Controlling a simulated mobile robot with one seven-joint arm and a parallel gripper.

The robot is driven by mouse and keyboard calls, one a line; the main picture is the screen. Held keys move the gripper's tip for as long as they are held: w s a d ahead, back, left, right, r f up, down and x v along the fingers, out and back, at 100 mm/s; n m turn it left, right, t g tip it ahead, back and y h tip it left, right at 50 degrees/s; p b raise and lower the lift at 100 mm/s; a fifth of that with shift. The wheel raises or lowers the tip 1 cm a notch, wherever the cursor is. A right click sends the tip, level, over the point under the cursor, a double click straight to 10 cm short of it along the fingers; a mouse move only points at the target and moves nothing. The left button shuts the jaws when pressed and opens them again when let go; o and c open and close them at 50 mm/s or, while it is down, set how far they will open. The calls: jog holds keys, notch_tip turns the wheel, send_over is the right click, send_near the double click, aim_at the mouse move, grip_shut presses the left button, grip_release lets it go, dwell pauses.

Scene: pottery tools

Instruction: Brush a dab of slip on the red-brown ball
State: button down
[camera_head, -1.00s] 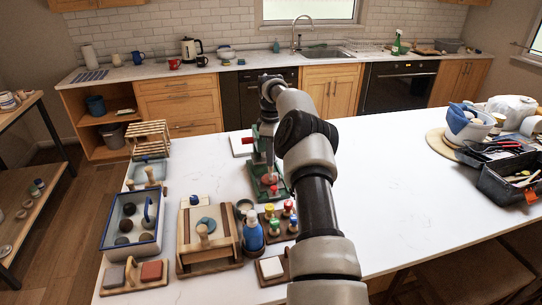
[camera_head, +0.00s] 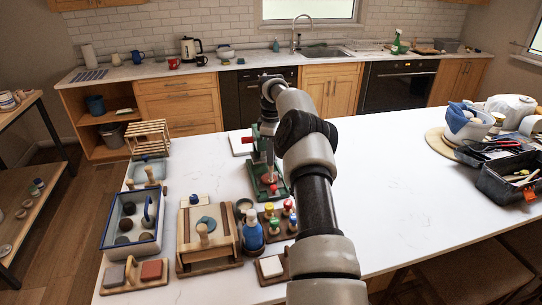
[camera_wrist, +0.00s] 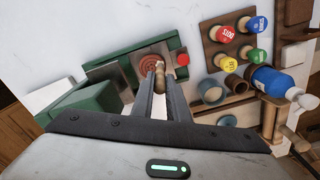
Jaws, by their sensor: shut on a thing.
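My gripper (camera_wrist: 160,82) is shut on a slim brush with a light wooden handle (camera_wrist: 158,70), seen nearly end-on in the wrist view; its tip is hard to make out. Just beyond the fingertips is a round red-brown piece (camera_wrist: 147,62) on a metal plate of a green press (camera_wrist: 98,98). It looks ringed and disc-like from above, and I cannot tell whether the brush touches it. In the head view the red-brown piece (camera_head: 270,179) shows on the green press base (camera_head: 268,190). A small cup (camera_wrist: 211,92), perhaps of slip, stands right of the press.
Several coloured-top stamps (camera_wrist: 240,42) stand in a wooden rack beside a blue bottle (camera_wrist: 275,82). The middle of the white counter (camera_head: 400,190) is clear.

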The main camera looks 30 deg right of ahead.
jog(key=shift+s+d+f, duration=0.15)
jog(key=shift+r, duration=3.6)
jog(key=shift+f, duration=0.1)
